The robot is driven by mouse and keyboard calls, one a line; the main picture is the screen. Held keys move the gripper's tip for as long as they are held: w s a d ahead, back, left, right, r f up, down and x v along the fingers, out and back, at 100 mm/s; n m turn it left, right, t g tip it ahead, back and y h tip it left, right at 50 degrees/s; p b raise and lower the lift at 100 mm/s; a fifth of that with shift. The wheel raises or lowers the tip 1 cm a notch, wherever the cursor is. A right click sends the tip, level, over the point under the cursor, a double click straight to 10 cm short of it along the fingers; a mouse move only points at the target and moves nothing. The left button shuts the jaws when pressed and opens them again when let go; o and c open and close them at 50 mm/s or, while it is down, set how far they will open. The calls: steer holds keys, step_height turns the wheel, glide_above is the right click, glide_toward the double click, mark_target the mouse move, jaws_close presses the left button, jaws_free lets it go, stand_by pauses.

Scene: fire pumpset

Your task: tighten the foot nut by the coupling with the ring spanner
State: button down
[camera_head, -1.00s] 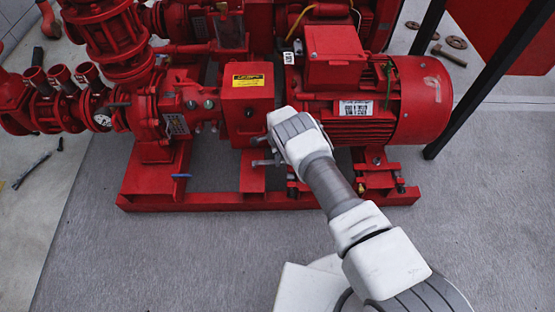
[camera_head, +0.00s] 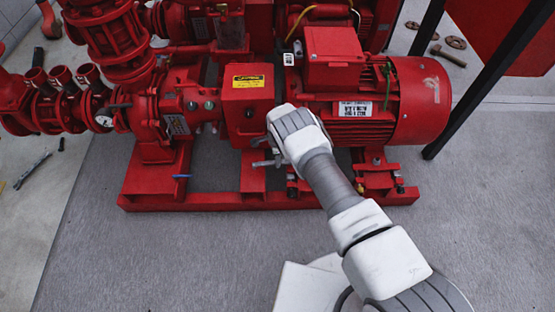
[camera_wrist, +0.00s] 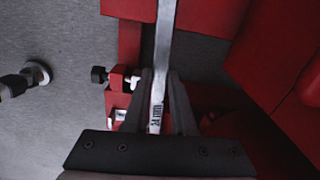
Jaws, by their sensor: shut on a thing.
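The ring spanner (camera_wrist: 166,35) is a long silver bar with dark lettering near its lower end. My gripper (camera_wrist: 160,76) is shut on it, one grey finger on each side. The bar runs up and out of the wrist view at the top, so its far end is out of sight there. In the head view my wrist is in front of the pump frame, between the red coupling guard (camera_head: 249,106) and the red motor (camera_head: 421,100). The foot nut by the coupling cannot be made out. I cannot tell whether the spanner's ring is on it.
A dark-headed bolt (camera_wrist: 98,75) on a red bracket is just left of my fingers. The red base frame (camera_head: 160,203) runs below the pump, with open grey floor (camera_head: 150,260) in front. A dark post (camera_head: 480,75) stands right of the motor. A loose bolt (camera_head: 449,56) lies behind it.

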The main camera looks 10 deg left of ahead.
steer(key=shift+r+p, duration=1.05)
steer(key=shift+r, duration=1)
steer(key=shift+s, duration=0.15)
